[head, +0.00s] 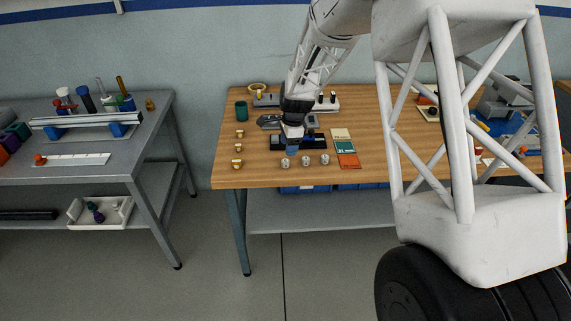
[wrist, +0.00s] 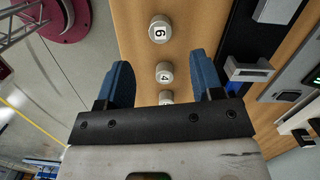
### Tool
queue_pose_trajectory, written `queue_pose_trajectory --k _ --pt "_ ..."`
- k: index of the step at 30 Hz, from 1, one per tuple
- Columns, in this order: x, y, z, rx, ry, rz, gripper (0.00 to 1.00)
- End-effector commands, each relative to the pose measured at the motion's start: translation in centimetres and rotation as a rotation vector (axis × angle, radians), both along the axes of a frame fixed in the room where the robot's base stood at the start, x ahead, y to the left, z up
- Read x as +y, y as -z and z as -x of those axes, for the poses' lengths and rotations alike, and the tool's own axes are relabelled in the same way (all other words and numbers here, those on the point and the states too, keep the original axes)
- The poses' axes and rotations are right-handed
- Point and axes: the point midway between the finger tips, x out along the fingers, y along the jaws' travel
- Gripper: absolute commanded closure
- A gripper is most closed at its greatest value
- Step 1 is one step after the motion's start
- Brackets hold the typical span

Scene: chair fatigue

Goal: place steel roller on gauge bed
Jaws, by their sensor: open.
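Three small silvery cylinders stand in a row along the front of the wooden table, at the left (head: 285,163), middle (head: 305,160) and right (head: 324,159). In the wrist view one reads 6 (wrist: 160,29) and one reads 4 (wrist: 165,74); the third (wrist: 166,97) is partly hidden. I cannot tell whether any is the steel roller. My gripper (head: 292,149) is open and empty, with blue fingers; in the wrist view its fingertips (wrist: 162,75) straddle the line of the row. A dark bed-like fixture (head: 315,142) behind the row may be the gauge bed; my gripper partly covers it.
Brass pieces (head: 238,163) and a green cup (head: 241,110) stand at the table's left. Coloured cards (head: 345,147) lie right of the fixture. A grey bench (head: 150,150) stands left across a floor gap. My white frame hides part of the table's right side.

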Motion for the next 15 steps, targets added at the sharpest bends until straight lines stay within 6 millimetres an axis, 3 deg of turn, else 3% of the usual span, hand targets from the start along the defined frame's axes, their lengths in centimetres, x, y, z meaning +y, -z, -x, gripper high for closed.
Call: queue_pose_trajectory --k 6,15 --pt "0.2 1.8 0.1 0.003 -0.001 0.001 0.39" --pt "0.2 2.0 0.1 0.001 -0.001 0.000 0.39"
